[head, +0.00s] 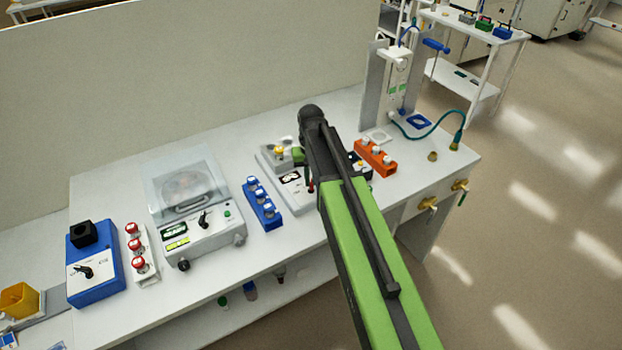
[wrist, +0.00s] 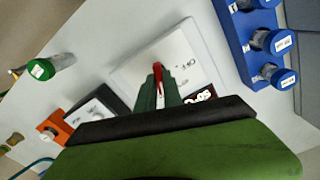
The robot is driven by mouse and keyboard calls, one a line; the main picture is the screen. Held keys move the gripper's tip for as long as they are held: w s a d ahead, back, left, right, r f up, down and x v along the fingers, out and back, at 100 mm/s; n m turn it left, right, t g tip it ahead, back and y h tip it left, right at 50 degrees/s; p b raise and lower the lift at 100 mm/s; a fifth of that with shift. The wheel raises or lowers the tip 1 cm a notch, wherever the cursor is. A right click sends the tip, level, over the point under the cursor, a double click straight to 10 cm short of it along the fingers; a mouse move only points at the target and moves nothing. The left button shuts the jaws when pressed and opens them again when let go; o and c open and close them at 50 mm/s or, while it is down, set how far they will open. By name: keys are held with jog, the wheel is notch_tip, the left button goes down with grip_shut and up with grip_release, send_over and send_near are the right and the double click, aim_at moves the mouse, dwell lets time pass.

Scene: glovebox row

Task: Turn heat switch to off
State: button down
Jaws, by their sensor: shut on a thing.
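The heat switch is a small red lever (wrist: 158,72) on a white panel (wrist: 190,45) in the wrist view, with a dark OFF mark on the panel to its right. My gripper (wrist: 158,92) has its two dark green fingers closed around the lever. The lever's lower part is hidden between the fingers, so its exact setting is hard to tell. In the head view the white instrument (head: 270,162) stands on the bench and my arm covers much of it. A small red bit of the switch (head: 311,187) shows beside the arm.
A blue vial rack (head: 262,208) stands left of the instrument and an orange rack (head: 375,160) stands right. A clear-lidded device (head: 205,235), a white rack with red caps (head: 140,255) and a blue box (head: 93,285) sit further left. The bench front edge is clear.

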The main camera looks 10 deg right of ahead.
jog(key=n, duration=0.4)
jog(key=shift+n, duration=2.2)
jog(key=c, duration=1.5)
grip_release()
notch_tip(320, 180, up, 18)
jog(key=p, duration=1.7)
jog(key=shift+a+f, duration=0.1)
jog(key=shift+f, duration=0.15)
